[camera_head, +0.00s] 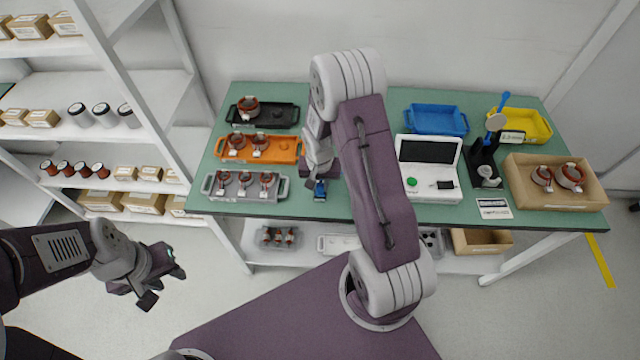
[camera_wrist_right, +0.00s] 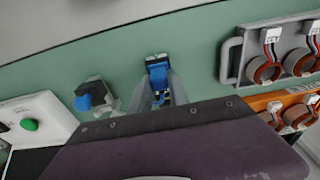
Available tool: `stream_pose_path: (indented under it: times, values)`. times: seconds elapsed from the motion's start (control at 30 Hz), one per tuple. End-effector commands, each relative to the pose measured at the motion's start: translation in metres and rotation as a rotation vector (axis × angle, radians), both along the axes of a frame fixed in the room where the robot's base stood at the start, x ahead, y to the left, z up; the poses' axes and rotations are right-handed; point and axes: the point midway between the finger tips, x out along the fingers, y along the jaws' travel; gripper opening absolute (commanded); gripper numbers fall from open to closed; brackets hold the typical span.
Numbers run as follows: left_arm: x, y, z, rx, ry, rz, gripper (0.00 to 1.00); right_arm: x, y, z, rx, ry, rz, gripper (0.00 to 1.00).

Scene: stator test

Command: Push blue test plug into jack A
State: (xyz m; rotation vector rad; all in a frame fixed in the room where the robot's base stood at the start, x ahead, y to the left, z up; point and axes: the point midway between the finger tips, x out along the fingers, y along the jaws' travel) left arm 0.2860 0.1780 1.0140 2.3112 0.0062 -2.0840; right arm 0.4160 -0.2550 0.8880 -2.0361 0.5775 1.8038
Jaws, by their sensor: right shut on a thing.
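My right gripper (camera_head: 318,180) is low over the front of the green table, between the grey tray and the white tester. It is shut on the blue test plug (camera_head: 320,190), which also shows between the fingers in the right wrist view (camera_wrist_right: 158,76). The white tester (camera_head: 432,190) has a dark screen and a green button; it also shows at the left of the wrist view (camera_wrist_right: 38,112). I cannot make out jack A. A blue piece (camera_wrist_right: 83,102) by a small grey and black part lies between plug and tester. My left gripper (camera_head: 162,284) is open and empty, off the table.
A grey tray (camera_head: 209,186), an orange tray (camera_head: 222,148) and a black tray (camera_head: 287,115) hold stators at left. A blue bin (camera_head: 436,120), a yellow bin (camera_head: 540,125), a black stand (camera_head: 484,168) and a cardboard box (camera_head: 540,200) are at right. My right arm hides the table's middle.

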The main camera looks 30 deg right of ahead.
Motion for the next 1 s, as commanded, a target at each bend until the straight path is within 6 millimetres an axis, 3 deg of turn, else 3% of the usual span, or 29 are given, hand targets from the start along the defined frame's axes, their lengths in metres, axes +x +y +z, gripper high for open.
stream_pose_path:
  times: [0.27,0.3,0.37,0.4,0.73,1.0]
  values:
    - [0.0,0.0,-0.002,0.0,0.0,0.0,0.36,0.0,0.0,-0.002,0.0,0.0,0.0,0.0]
    - [0.0,0.0,-0.002,0.0,0.0,0.0,0.36,0.0,0.0,-0.002,0.0,0.0,0.0,0.27]
    - [0.0,0.0,-0.002,0.0,0.0,0.0,0.36,0.0,0.0,-0.002,0.0,0.0,0.0,0.43]
    - [0.0,0.0,-0.002,0.0,0.0,0.0,0.36,0.0,0.0,-0.002,0.0,0.0,0.0,0.47]
    - [0.0,0.0,-0.002,0.0,0.0,0.0,0.36,0.0,0.0,0.003,-0.001,-0.002,0.0,0.47]
    - [0.0,0.0,-0.002,0.0,0.0,0.0,0.36,-0.005,0.004,0.058,-0.001,-0.005,0.001,0.47]
